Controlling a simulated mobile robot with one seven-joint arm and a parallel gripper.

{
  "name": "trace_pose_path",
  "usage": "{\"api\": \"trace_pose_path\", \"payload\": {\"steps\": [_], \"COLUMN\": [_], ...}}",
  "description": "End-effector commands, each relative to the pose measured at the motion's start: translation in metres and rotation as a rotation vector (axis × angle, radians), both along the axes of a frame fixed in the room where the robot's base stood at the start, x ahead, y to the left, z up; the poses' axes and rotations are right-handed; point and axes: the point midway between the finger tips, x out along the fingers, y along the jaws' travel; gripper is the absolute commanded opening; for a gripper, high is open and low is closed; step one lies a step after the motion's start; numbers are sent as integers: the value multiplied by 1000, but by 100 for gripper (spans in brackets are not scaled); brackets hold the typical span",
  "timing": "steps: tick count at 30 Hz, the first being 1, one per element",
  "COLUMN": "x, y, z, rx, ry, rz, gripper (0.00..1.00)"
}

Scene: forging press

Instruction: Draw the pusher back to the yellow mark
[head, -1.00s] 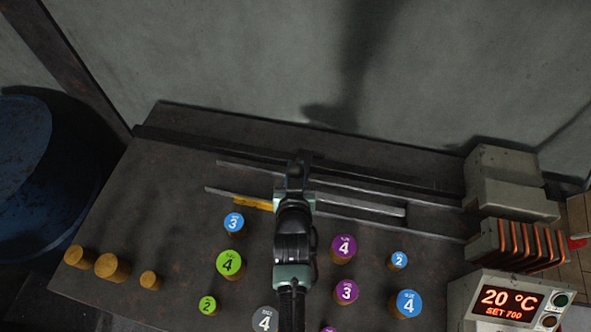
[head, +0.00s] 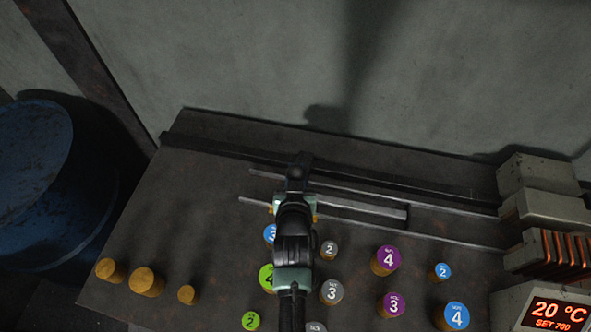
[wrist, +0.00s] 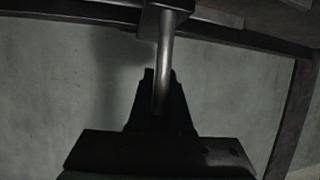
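The pusher (head: 370,209) is a long grey metal bar lying between two rails on the bench, its right end well short of the heater. In the wrist view its upright round handle (wrist: 166,48) stands between the dark fingers of my gripper (wrist: 162,88), which look closed around it. In the head view my gripper (head: 298,165) is over the left part of the rails, and its fingertips are hidden. The yellow mark (head: 315,218) is mostly hidden under my arm; only small yellow bits show on either side of my wrist.
Several numbered coloured billets (head: 387,258) stand in front of the rails. Plain brass-coloured cylinders (head: 147,281) stand at the front left. The coil heater (head: 560,255) and its 20 °C display (head: 556,314) are at right. A blue drum (head: 35,150) is beyond the bench's left edge.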

Motion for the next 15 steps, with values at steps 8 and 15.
{"api": "trace_pose_path", "payload": {"steps": [8,15], "x": [4,2], "y": [-1,-1], "z": [9,6], "rx": [1,1], "ry": [-21,-14], "rz": [-1,-1], "gripper": [47,47]}}
